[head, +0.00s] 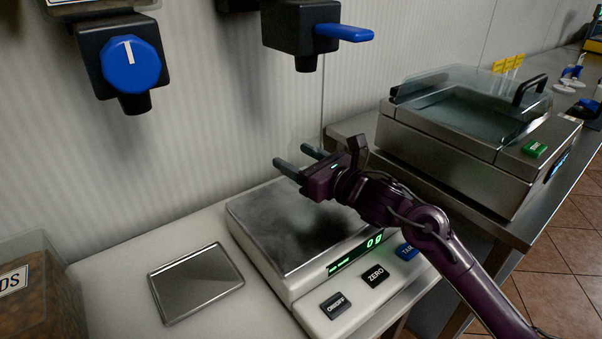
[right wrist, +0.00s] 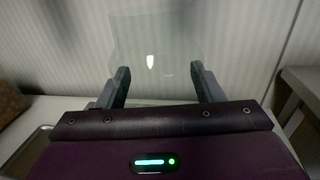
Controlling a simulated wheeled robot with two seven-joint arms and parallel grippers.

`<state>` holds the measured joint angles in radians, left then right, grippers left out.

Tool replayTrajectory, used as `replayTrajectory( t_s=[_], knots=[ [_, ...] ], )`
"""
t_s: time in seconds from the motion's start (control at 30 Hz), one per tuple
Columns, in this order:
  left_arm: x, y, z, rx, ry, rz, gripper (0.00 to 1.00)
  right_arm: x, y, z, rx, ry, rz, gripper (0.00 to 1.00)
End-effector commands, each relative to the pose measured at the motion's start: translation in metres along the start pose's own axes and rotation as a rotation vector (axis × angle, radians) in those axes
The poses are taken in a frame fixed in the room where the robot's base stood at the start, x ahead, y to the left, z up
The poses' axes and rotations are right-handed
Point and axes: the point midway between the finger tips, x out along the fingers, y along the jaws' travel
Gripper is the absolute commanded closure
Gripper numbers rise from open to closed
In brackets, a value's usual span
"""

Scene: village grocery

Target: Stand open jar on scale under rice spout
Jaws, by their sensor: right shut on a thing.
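My right gripper (head: 300,162) is shut on a clear jar (head: 309,147), which shows only as a faint outline. The jar also shows between the fingers in the right wrist view (right wrist: 143,62). The gripper holds it above the back part of the scale (head: 284,285), whose metal plate looks empty. The green display shows zeros. A black spout with a blue lever (head: 345,33) is on the wall above the jar. Another black spout with a blue knob (head: 132,64) is at the left. I cannot tell which one is for rice. My left gripper is out of view.
A shallow metal tray (head: 195,283) lies on the white counter left of the scale. A clear bin of brown goods (head: 40,295) stands at the far left. A metal machine with a clear lid (head: 455,145) stands on the steel table at the right.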

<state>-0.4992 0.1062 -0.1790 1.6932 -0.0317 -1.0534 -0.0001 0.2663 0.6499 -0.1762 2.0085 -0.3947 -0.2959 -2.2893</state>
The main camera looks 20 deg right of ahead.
Motion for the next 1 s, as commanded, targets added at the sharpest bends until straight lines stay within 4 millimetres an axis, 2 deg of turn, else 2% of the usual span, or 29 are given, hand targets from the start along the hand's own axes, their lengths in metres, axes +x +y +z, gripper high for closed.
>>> replayTrajectory(
  t_s=[0.1,0.2,0.63,0.77,0.8,0.93,1.0],
  knots=[
    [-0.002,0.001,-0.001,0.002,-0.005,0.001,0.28,0.0,0.0,-0.02,0.005,0.002,0.0,0.71],
    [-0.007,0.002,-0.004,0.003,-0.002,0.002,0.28,0.0,0.0,-0.029,0.003,0.001,-0.001,0.71],
    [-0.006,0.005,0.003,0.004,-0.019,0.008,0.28,0.0,0.0,-0.031,0.0,-0.001,-0.001,0.71],
    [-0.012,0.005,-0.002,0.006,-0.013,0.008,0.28,0.0,0.0,-0.032,0.0,-0.001,0.0,0.71],
    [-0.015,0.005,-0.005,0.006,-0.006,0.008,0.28,0.0,0.0,-0.033,0.0,0.001,0.0,0.37],
    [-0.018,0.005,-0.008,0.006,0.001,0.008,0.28,0.0,0.0,-0.033,0.0,0.001,0.0,0.2],
    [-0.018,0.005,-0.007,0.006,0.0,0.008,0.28,0.0,0.0,-0.033,0.0,0.001,0.0,0.18]
  ],
)
